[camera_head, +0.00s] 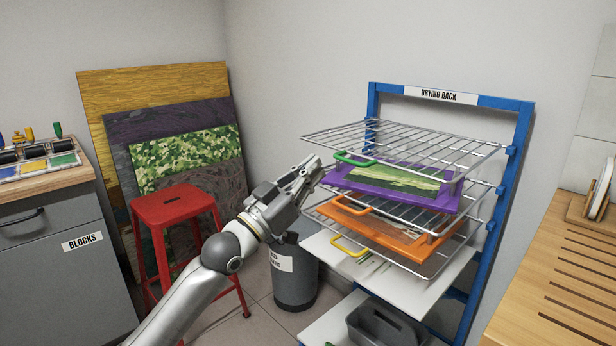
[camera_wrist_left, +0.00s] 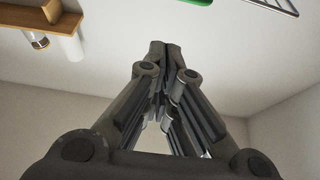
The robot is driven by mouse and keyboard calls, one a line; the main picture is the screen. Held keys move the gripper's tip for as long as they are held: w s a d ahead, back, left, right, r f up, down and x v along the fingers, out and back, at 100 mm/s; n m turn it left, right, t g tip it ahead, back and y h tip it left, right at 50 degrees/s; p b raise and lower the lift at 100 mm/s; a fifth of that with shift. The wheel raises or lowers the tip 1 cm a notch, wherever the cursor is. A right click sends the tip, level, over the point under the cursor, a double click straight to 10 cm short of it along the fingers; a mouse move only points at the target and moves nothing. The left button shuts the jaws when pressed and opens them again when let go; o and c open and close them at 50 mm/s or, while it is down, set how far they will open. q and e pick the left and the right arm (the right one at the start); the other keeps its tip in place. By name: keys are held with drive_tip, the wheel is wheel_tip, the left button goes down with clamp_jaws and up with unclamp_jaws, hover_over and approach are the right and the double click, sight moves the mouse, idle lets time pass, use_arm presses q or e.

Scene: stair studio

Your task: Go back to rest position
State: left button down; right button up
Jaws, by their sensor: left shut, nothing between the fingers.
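My left gripper (camera_head: 312,168) is raised in front of the drying rack, just left of its wire shelves. Its fingers are shut and empty; the fingertips meet in the left wrist view (camera_wrist_left: 165,48). In the head view the fingertips appear close to the purple tray's left end, but I cannot tell whether they touch it. My right gripper does not show in either view.
The blue drying rack (camera_head: 522,130) holds a purple tray (camera_head: 440,197) and an orange tray (camera_head: 425,245) on wire shelves. A red stool (camera_head: 172,204) and a grey bin (camera_head: 295,290) stand left of it. A slatted wooden counter (camera_head: 570,290) is at right, a grey cabinet (camera_head: 60,285) at left.

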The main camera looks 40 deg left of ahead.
use_arm(q)
drive_tip(key=shift+s+f, duration=0.25)
drive_tip(key=shift+s, duration=0.2)
